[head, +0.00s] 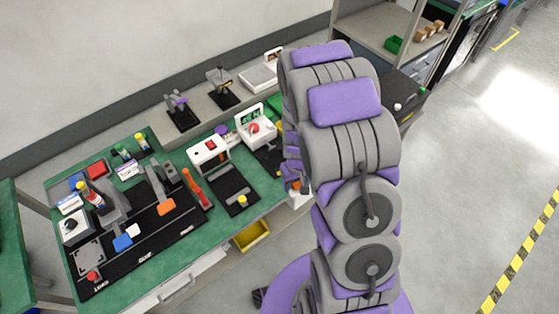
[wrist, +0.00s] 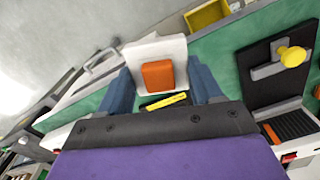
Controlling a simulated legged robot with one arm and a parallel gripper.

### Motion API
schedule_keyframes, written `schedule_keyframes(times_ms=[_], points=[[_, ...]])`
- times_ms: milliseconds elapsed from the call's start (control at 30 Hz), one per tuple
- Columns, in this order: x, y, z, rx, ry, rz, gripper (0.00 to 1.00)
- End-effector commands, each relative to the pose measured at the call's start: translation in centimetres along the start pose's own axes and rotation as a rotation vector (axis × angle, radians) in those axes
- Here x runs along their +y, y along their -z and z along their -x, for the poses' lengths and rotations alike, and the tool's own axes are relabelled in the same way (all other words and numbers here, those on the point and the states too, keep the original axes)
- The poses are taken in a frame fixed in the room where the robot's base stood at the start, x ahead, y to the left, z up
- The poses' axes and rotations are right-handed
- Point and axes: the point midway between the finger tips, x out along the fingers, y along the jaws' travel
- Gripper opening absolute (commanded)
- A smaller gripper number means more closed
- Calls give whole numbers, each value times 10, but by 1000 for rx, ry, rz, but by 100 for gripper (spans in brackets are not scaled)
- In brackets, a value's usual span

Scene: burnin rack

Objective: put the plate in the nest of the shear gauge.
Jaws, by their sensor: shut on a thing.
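My gripper (wrist: 160,92) is shut on a white plate (wrist: 134,54) with an orange block (wrist: 157,75) on its face. A blue-grey finger lies along each side of it. In the head view the white plate (head: 298,201) shows beside my arm, at the front right edge of the green bench, and my gripper is mostly hidden behind the arm there. A white machine with a red knob (head: 254,128) stands on a black base behind it. I cannot tell for certain which machine is the shear gauge, and no nest is clearly visible.
A white box with red buttons (head: 210,153) has a black base with a yellow knob (head: 242,200), also seen in the wrist view (wrist: 292,56). Tools crowd the bench's left. A yellow bin (head: 251,236) hangs below the edge. A grey back shelf (head: 205,110) holds small devices.

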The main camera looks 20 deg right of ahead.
Motion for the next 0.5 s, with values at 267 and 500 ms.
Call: schedule_keyframes(times_ms=[267, 500], points=[[-24, 0, 2, 0, 0, 299, 35], [-21, 32, -2, 1, -1, 324, 35]])
